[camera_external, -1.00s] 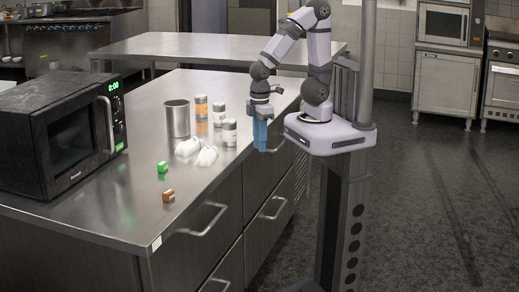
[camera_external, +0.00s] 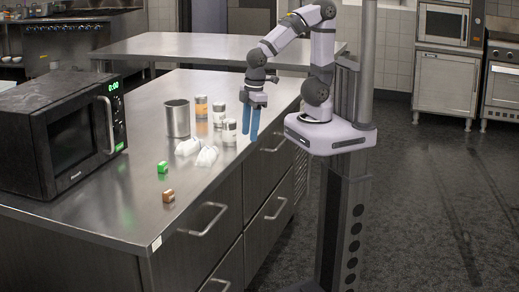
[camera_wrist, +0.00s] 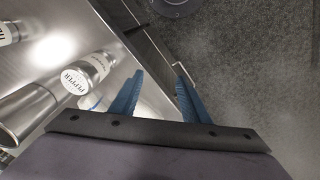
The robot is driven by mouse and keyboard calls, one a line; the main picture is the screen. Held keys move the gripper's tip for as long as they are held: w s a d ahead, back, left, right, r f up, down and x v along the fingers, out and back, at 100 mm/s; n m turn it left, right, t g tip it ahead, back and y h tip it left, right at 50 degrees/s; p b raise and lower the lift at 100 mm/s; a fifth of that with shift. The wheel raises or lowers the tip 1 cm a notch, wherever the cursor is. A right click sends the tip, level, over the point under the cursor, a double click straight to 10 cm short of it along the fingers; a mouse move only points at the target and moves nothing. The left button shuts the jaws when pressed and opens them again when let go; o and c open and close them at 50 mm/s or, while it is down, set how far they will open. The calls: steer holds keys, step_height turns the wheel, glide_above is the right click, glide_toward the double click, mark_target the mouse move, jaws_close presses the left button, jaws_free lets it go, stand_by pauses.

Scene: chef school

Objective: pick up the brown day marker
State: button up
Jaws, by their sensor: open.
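The brown day marker (camera_external: 168,196) is a small block on the steel counter near its front edge, seen in the external view. It is not visible in the wrist view. My gripper (camera_external: 250,138) is open and empty, with blue fingers pointing down beside the counter's right edge. It is well to the right of and behind the brown marker. In the wrist view the two blue fingers of my gripper (camera_wrist: 160,95) are spread, with the counter edge between them.
A green marker (camera_external: 162,167) sits just behind the brown one. A black microwave (camera_external: 65,135) is at left. The counter (camera_external: 115,215) is bare around the brown marker.

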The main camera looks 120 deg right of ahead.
steer(key=w+t, duration=0.1)
steer(key=w, duration=0.4)
steer(key=w+t, duration=0.2)
steer(key=w, duration=0.3)
steer(key=w+d+n+t, duration=0.1)
steer(key=w, duration=0.4)
steer(key=shift+w+f+t+h, duration=0.2)
steer(key=shift+w+t+h, duration=0.1)
steer(key=shift+w, duration=0.05)
steer(key=w+a+n+t+y, duration=0.2)
steer(key=w+a+t, duration=0.1)
steer(key=w, duration=0.6)
steer(key=n+t+y+b, duration=0.1)
steer(key=n+t+y, duration=0.1)
steer(key=n+y, duration=0.35)
glide_above(170, 190)
steer(key=s+d, duration=0.3)
steer(key=m+y, duration=0.1)
steer(key=y, duration=0.1)
steer(key=f, duration=0.4)
steer(key=shift+s+a+f, duration=0.1)
steer(key=shift+s+f, duration=0.1)
steer(key=shift+s, duration=0.05)
steer(key=shift+f, duration=0.45)
steer(key=shift+w, duration=0.1)
steer(key=shift+p+x, duration=0.55)
steer(key=shift+x, duration=1.85)
